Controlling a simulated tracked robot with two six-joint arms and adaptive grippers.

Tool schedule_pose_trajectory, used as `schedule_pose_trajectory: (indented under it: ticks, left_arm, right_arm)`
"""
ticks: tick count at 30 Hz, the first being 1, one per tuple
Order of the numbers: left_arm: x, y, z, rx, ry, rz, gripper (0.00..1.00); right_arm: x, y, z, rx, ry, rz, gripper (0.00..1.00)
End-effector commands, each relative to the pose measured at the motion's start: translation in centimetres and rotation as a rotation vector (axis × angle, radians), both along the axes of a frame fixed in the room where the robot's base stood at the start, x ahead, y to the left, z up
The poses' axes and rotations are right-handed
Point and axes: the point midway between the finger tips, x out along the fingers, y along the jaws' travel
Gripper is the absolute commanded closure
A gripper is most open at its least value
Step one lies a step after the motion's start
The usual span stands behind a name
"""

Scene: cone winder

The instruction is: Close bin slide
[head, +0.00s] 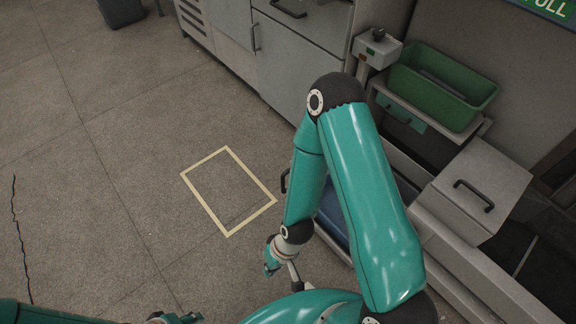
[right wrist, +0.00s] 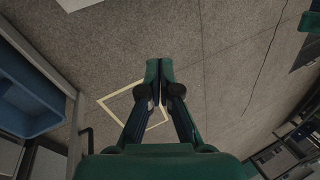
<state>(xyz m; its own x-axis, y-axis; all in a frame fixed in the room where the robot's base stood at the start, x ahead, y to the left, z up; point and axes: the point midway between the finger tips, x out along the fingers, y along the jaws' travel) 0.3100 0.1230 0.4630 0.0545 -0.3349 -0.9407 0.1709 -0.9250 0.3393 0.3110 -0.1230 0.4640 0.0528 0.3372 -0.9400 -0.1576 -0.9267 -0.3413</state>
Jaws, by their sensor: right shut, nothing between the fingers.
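A blue bin (head: 333,215) sits low at the machine's foot, partly hidden behind my right arm. In the right wrist view the blue bin (right wrist: 28,112) is at the left, inside a grey frame. A dark handle (head: 284,181) sticks out at its front, just left of my arm; it also shows in the right wrist view (right wrist: 86,141). My right gripper (head: 271,258) is over the floor, apart from the handle and nearer the camera. In the right wrist view its fingertips (right wrist: 160,70) are together and empty. A small part of what looks like my left gripper (head: 175,318) shows at the bottom edge.
A yellow-taped rectangle (head: 229,190) marks bare floor in front of the bin. A green tub (head: 440,87) sits on a shelf at the upper right. A grey box with a handle (head: 482,188) is at the right. Grey cabinets (head: 297,50) stand behind. The floor at left is clear.

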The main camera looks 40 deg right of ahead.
Motion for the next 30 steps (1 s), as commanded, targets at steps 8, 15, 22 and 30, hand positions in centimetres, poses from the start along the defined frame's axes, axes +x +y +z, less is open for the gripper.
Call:
schedule_pose_trajectory:
  ticks: [8,15,22,30]
  left_arm:
    - [0.0,0.0,-4.1,0.000,0.000,0.000,0.60]
    - [0.0,0.0,-9.6,0.000,0.000,0.000,0.60]
    - [0.0,0.0,-12.8,0.000,0.000,0.000,0.60]
    - [0.0,0.0,-13.7,0.000,-0.001,0.000,0.60]
  right_arm:
    - [7.1,0.3,-3.6,-0.008,-0.140,0.472,1.00]
    - [18.4,-6.5,-4.4,-0.248,-0.225,1.279,1.00]
    - [25.8,-15.2,0.7,-0.518,-0.052,1.737,1.00]
    - [27.3,-18.4,2.6,-0.588,0.054,1.844,1.00]
